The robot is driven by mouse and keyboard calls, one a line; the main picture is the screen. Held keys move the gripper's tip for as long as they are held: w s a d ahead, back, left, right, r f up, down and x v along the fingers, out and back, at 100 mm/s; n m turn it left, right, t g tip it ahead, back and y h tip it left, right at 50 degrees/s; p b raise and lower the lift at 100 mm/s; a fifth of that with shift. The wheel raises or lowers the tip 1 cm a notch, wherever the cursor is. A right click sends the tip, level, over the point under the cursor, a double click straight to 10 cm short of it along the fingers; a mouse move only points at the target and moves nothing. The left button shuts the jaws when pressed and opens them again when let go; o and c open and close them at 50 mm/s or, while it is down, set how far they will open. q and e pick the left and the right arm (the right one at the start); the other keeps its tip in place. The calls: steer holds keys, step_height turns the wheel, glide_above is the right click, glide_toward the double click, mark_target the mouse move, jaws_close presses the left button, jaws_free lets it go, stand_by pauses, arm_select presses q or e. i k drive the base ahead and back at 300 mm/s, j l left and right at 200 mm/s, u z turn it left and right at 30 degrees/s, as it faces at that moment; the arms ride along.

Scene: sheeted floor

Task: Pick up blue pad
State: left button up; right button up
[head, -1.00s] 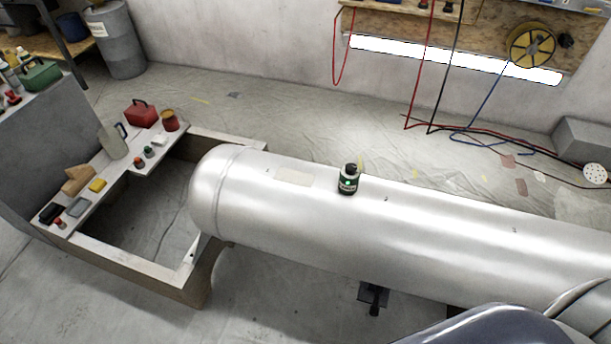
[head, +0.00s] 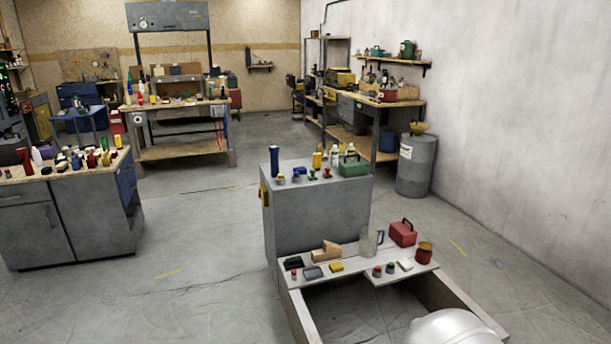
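A flat grey-blue pad (head: 312,272) lies on the pale ledge (head: 350,283) near its left end. It is the only thing on the ledge that could be the blue pad, though its colour looks more grey than blue. A dark block (head: 293,263) and a yellow block (head: 336,267) lie on either side of it. Neither of my grippers is in view.
The ledge also holds a wooden block (head: 326,251), a clear jug (head: 369,244) and a red toolbox (head: 403,232). A grey cabinet (head: 318,215) stands behind it. A silver tank (head: 455,330) shows at the bottom. Open floor lies to the left.

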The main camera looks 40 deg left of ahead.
mark_target(303, 170)
steer(key=i+j, duration=0.15)
steer(key=j, duration=0.25)
steer(key=i+j+z, duration=0.15)
steer(key=j, duration=0.2)
steer(key=i+j, duration=0.15)
steer(key=j, duration=0.25)
steer(key=i+j+z, duration=0.1)
steer(key=j, duration=0.3)
steer(key=i+j+z, duration=0.1)
steer(key=j, duration=0.3)
steer(key=i+j, duration=0.2)
steer(key=j, duration=0.2)
steer(key=z, duration=0.05)
